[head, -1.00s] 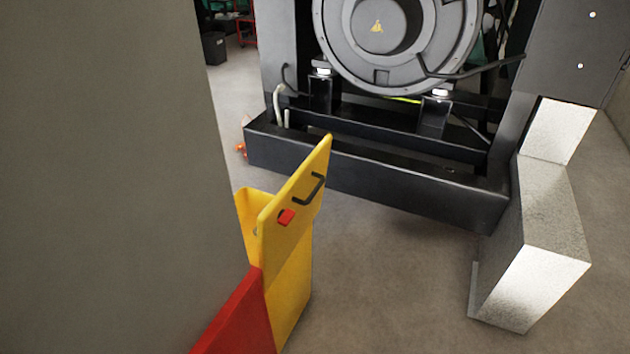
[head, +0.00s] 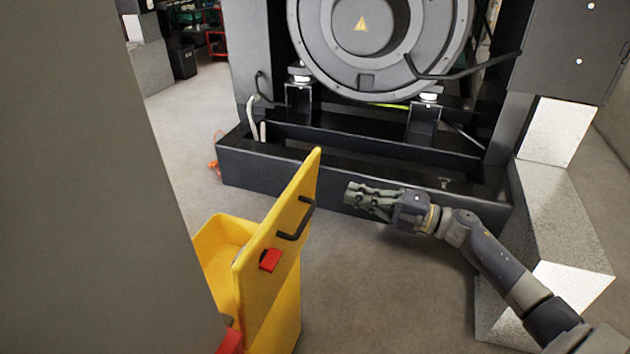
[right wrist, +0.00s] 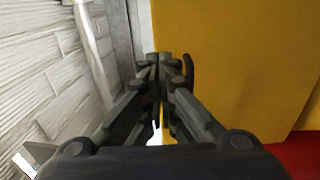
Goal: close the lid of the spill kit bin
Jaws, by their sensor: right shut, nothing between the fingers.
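The yellow spill kit bin (head: 222,240) stands at the lower left of the head view, partly hidden by a grey panel. Its yellow lid (head: 284,225) is raised, standing steeply upright. The lid's outer face carries a black handle (head: 298,222) and a red latch (head: 270,260). My right gripper (head: 350,196) is shut and empty, to the right of the lid and apart from it. In the right wrist view the shut fingers (right wrist: 162,62) show in front of a yellow surface (right wrist: 235,60), with a dark curved piece beside them. My left gripper is not in view.
A large grey panel (head: 80,200) fills the left side. A black genset frame (head: 340,185) stands behind the bin. A pale block (head: 550,210) stands at the right. Bare floor (head: 375,290) lies between bin and block. A red thing (head: 230,342) sits low by the bin.

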